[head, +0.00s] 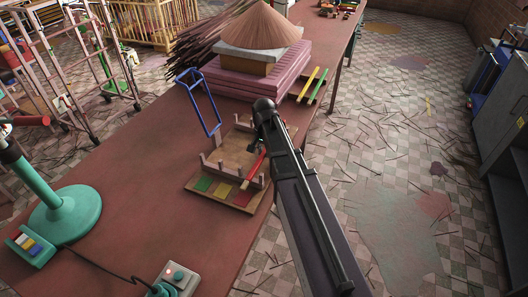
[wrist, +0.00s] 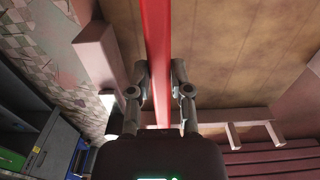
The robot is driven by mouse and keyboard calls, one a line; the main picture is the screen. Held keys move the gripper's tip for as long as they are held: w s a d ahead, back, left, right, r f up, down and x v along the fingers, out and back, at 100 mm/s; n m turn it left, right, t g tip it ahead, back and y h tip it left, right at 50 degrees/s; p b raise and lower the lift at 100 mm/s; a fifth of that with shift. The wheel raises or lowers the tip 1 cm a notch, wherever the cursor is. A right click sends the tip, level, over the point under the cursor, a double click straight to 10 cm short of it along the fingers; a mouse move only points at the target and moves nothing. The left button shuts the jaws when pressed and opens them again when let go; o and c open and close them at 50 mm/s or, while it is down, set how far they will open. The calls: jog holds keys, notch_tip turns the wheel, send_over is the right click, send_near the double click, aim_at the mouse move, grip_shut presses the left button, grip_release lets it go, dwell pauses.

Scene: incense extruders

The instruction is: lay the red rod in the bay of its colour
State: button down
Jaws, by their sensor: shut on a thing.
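My gripper (wrist: 161,72) is shut on the red rod (wrist: 157,35), with one finger on each side of it in the wrist view. In the head view the red rod (head: 254,169) slants down from under my arm toward the red patch of the wooden rack (head: 222,165). The rack has upright pegs and a front strip with a green patch (head: 203,184), a yellow patch (head: 222,190) and a red patch (head: 240,197). The rod is over the rack's right side, by the red patch. I cannot tell whether it touches the board. My arm hides the rack's far right corner.
A yellow rod (head: 308,83) and a green rod (head: 319,86) lie behind the rack, beside a purple stack (head: 262,66) with a cone on top. A blue frame (head: 199,103) stands behind the rack's left. The red-brown table (head: 130,185) is clear left of the rack.

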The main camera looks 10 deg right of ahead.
aim_at(264, 152)
jog(key=shift+f+b, duration=0.35)
jog(key=shift+f, duration=0.1)
jog(key=c, duration=0.6)
grip_release()
jog(key=shift+o, duration=0.2)
jog(key=shift+r, duration=0.25)
notch_tip(264, 152, up, 13)
jog(key=p, duration=1.3)
jog(key=shift+f, duration=0.2)
